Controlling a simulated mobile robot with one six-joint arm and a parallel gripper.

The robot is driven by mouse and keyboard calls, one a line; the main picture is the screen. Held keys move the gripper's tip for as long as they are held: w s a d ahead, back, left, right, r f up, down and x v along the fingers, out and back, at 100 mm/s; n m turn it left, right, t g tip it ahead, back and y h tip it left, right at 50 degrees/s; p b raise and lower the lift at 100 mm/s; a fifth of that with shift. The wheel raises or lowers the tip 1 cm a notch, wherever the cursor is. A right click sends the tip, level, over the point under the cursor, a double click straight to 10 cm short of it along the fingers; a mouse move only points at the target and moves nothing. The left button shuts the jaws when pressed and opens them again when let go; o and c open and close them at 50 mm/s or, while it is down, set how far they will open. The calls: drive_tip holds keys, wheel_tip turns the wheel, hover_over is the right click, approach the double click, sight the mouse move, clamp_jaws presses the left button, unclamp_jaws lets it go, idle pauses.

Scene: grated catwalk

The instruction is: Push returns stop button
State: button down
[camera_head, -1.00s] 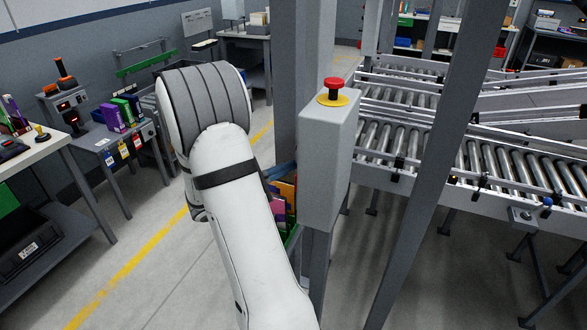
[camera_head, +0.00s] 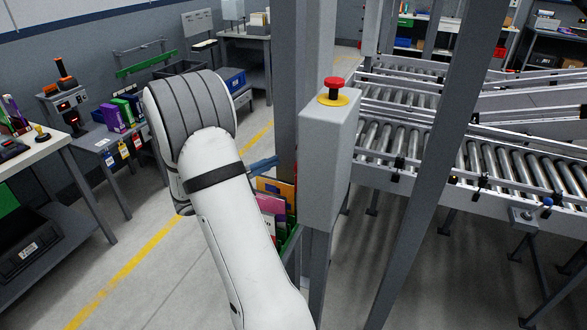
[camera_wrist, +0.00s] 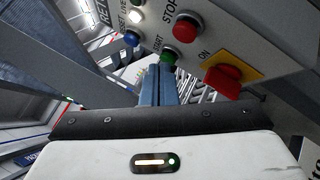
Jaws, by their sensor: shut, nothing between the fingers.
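A grey control box (camera_head: 327,150) stands on a post; its button face is turned away in the head view. In the wrist view its panel (camera_wrist: 255,25) shows tilted, with a red button (camera_wrist: 186,27) beside the word STOP. A green START button (camera_wrist: 168,55), a blue button (camera_wrist: 132,38) and a lit white button (camera_wrist: 136,15) are near it. A label starting "RET" is partly cut off. My gripper (camera_wrist: 158,70) is shut and empty, its blue fingers pointing toward the panel, tips just below the green button in the picture. It also shows left of the box in the head view (camera_head: 270,162). Contact cannot be told.
A red rotary switch (camera_wrist: 222,75) on a yellow plate is right of the buttons. A red mushroom button (camera_head: 333,88) sits on the box top. Grey posts (camera_head: 425,160) and a roller conveyor (camera_head: 400,140) stand close right. A bin of colourful packets (camera_head: 275,205) is below the fingers.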

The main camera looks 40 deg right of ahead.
drive_tip(key=shift+w+a, duration=0.25)
drive_tip(key=shift+w, duration=0.35)
drive_tip(key=shift+w+a, duration=0.25)
drive_tip(key=shift+w, duration=0.35)
drive_tip(key=shift+r, duration=0.15)
